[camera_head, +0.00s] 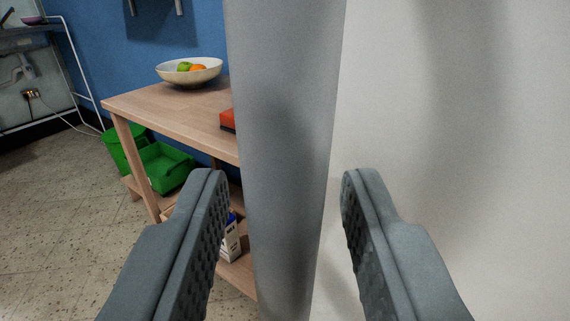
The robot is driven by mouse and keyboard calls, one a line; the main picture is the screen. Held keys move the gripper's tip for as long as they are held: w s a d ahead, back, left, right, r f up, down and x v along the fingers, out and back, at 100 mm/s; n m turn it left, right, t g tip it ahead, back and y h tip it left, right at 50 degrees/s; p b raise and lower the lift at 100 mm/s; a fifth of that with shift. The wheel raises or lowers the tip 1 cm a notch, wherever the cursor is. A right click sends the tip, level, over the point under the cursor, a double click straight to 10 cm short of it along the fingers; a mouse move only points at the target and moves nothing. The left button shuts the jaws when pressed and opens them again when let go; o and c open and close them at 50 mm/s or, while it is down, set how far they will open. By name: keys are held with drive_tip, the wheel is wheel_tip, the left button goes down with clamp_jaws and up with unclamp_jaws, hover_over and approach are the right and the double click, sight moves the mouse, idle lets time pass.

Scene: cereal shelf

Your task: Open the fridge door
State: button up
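My gripper (284,190) is open, with one dark grey ridged finger on each side of the picture. A tall grey vertical panel edge (285,110), which looks like the edge of the fridge door, stands upright between the two fingers. A gap shows between the edge and the right finger; whether the left finger touches it I cannot tell. A wide pale surface (470,120) fills the right side and seems to belong to the fridge. No handle shows.
A wooden table (165,110) stands left behind the grey edge, with a fruit bowl (188,72) and a partly hidden red object (227,120). Green bins (160,165) and a carton (231,243) are lower down. Speckled floor (50,220) is clear at left.

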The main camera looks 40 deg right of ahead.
drive_tip(key=shift+w, duration=0.1)
drive_tip(key=shift+c, duration=0.5)
clamp_jaws()
